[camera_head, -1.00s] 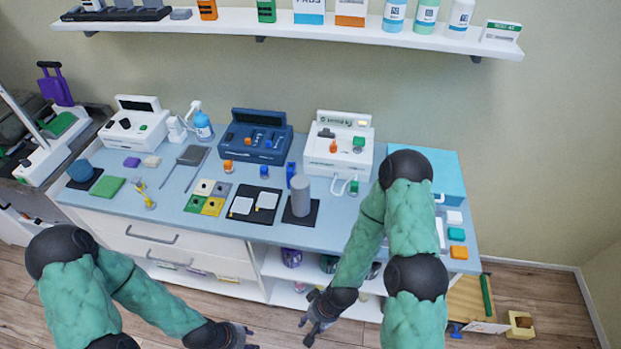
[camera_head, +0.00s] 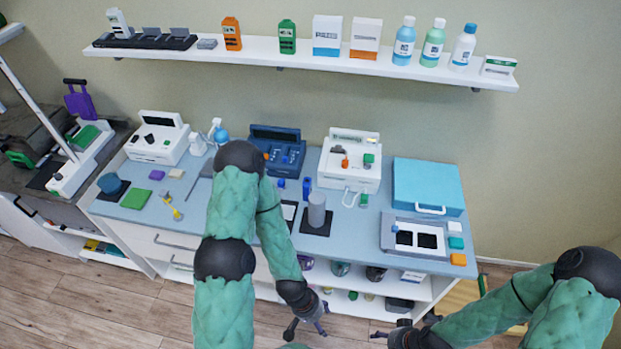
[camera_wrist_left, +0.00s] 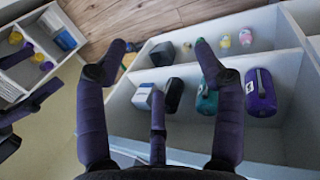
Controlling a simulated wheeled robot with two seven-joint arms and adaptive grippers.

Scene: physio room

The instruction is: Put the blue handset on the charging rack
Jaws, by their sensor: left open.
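A small blue upright object (camera_head: 306,188), which looks like the blue handset, stands on the counter beside the grey cylinder. A dark charging rack (camera_head: 152,40) with several slots sits at the left end of the wall shelf, a white handset (camera_head: 117,22) at its left end. My left gripper (camera_head: 308,328) is open and empty, low in front of the cabinet's open shelves; its spread fingers also show in the left wrist view (camera_wrist_left: 160,55). My right gripper (camera_head: 395,334) is low at the right, its jaws unclear. Neither is near the blue object.
The counter holds white and navy devices, a grey cylinder (camera_head: 317,209), a tray (camera_head: 412,237) and a turquoise case (camera_head: 428,186). Orange (camera_head: 231,34) and green (camera_head: 287,37) units, boxes and bottles stand on the wall shelf (camera_head: 330,62). Containers fill the lower compartments (camera_wrist_left: 207,98).

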